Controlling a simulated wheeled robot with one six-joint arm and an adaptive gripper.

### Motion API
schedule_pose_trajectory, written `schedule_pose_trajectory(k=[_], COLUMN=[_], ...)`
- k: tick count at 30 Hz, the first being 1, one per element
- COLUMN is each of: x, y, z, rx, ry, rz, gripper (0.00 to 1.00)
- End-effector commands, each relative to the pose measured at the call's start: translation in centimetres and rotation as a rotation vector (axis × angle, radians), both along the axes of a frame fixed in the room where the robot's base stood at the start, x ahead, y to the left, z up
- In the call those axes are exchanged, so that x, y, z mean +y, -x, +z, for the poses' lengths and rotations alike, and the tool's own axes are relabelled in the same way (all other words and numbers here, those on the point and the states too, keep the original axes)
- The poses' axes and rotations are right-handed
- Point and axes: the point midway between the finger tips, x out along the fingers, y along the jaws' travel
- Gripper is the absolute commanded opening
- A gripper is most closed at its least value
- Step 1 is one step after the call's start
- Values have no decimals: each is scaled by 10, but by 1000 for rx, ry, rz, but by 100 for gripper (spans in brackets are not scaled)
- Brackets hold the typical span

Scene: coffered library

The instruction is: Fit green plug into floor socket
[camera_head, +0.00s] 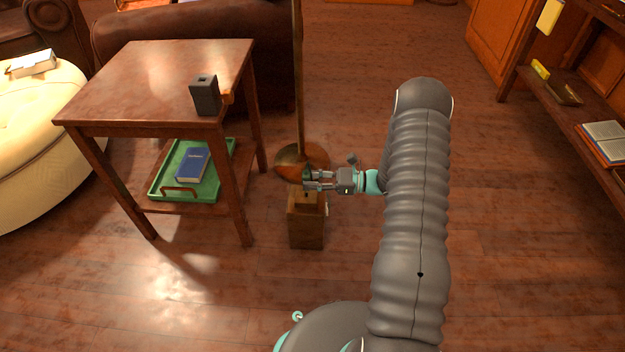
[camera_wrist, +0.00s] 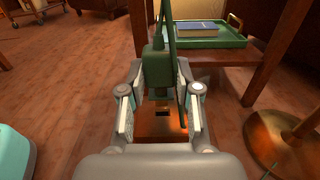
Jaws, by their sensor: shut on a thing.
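The green plug (camera_wrist: 157,68) is upright between the two fingers of my gripper (camera_wrist: 160,90) in the wrist view, with a brass-coloured prong below it and a green cord rising from its top. My gripper also shows in the head view (camera_head: 312,182), shut on the plug, which is mostly hidden there. The floor socket (camera_head: 306,230) is a brown box on the floor under my gripper. In the wrist view its top (camera_wrist: 150,126) shows a dark slot just beyond the prong. The prong appears apart from the slot; the exact height cannot be told.
A wooden side table (camera_head: 155,75) stands left of the socket, with a dark grey block (camera_head: 205,95) on top and a green tray (camera_head: 225,160) holding a blue book (camera_head: 191,165) below. A brass lamp base (camera_head: 290,165) stands close behind the socket. Floor at right is clear.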

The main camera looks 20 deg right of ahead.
Motion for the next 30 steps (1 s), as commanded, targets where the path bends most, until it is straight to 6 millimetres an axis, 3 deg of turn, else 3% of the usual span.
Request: schedule_pose_trajectory(k=[30], x=[0], y=[0], z=[-12], rx=[0], ry=[0], rz=[0], gripper=[0])
